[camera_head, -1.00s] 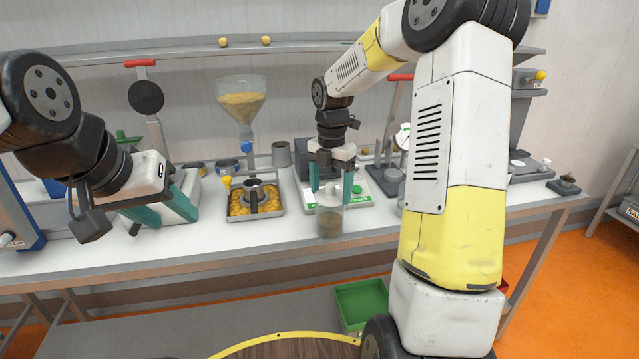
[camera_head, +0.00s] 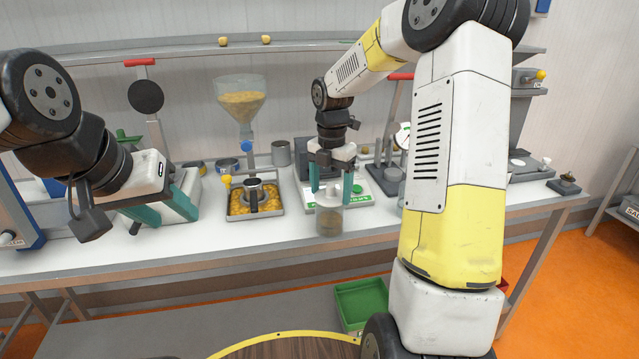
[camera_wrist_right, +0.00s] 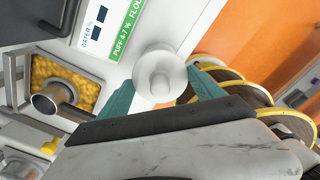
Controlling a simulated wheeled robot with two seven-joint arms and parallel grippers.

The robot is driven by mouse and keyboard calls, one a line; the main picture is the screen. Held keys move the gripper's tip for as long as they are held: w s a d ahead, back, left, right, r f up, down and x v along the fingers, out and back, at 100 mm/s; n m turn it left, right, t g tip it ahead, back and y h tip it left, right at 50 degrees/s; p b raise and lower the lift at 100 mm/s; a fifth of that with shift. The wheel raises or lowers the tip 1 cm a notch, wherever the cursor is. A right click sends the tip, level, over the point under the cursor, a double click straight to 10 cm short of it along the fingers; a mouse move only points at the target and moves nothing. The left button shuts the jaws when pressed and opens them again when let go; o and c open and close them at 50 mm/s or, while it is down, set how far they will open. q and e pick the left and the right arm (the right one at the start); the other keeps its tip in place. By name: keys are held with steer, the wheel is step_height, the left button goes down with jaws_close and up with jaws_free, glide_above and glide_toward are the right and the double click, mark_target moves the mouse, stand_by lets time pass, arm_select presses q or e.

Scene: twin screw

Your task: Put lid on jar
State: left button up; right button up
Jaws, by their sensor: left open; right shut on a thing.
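The jar (camera_head: 330,226) is a clear cylinder with brownish contents, upright near the table's front edge in the head view. My right gripper (camera_head: 330,197) points straight down over it, its green fingers at the jar's top. In the right wrist view, a round white lid (camera_wrist_right: 148,62) with a knob sits between the fingertips of my right gripper (camera_wrist_right: 161,82), which is shut on it. The lid hides the jar there, and I cannot tell whether it touches the rim. My left gripper (camera_head: 165,205) is open and empty at the left, tilted above the table.
A tray of yellow grains (camera_head: 237,208) with a metal cup (camera_head: 254,196) stands left of the jar. A green bin (camera_head: 362,302) sits below. Clear table lies between the left gripper and tray.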

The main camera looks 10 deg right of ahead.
steer(key=o, duration=1.4)
steer(key=shift+c, duration=0.2)
steer(key=shift+r, duration=3.5)
jaws_close()
steer(key=shift+f, duration=0.2)
